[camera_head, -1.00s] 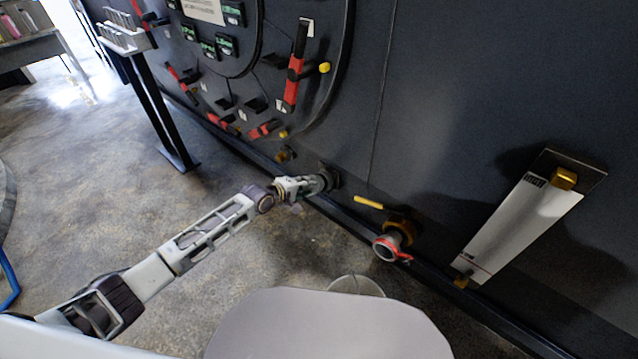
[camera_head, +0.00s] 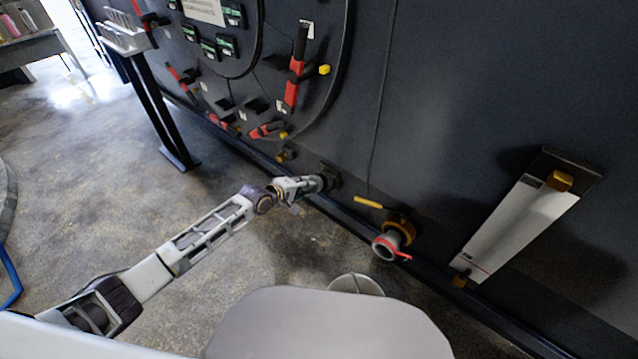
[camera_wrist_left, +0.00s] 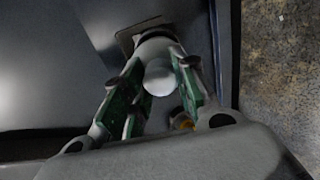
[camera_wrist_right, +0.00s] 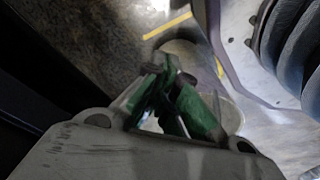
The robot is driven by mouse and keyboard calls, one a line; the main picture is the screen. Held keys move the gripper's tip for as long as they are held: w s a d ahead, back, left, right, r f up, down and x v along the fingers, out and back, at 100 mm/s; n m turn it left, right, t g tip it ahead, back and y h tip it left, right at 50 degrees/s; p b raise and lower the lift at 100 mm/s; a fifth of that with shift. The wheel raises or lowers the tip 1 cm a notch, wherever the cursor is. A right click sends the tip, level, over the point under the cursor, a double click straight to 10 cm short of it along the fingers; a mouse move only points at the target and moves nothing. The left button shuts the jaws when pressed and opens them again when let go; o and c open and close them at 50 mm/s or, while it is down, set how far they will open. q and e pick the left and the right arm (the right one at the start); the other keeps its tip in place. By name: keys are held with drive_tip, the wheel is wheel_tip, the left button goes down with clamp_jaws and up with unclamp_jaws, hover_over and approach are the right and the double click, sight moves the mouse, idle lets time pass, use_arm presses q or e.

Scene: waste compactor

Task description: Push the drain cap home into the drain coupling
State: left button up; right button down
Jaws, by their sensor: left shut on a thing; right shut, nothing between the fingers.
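My left gripper (camera_head: 322,183) reaches the low wall fitting at the foot of the dark machine. In the left wrist view its green-padded fingers (camera_wrist_left: 160,68) are shut on the pale, round drain cap (camera_wrist_left: 160,78). The cap lines up with the drain coupling (camera_wrist_left: 152,38), a pale collar in front of a square plate on the wall. The fingers and cap hide the joint, so I cannot tell how deep the cap sits. In the right wrist view my right gripper (camera_wrist_right: 166,78) is shut and empty; it does not show in the head view.
A pale round rim (camera_head: 356,283) is near the floor below. A sloping white gauge panel (camera_head: 520,232) is farther right.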

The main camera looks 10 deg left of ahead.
use_arm(q)
drive_tip(key=shift+p+v, duration=1.05)
drive_tip(key=shift+p, duration=0.15)
use_arm(e)
drive_tip(key=s+d+f, duration=0.3)
drive_tip(key=f, duration=0.2)
drive_tip(key=shift+s+f, duration=0.15)
drive_tip(key=shift+s, duration=0.15)
idle(0.4)
drive_tip(key=shift+d, duration=0.1)
use_arm(q)
drive_tip(key=shift+d+r, duration=0.15)
idle(0.4)
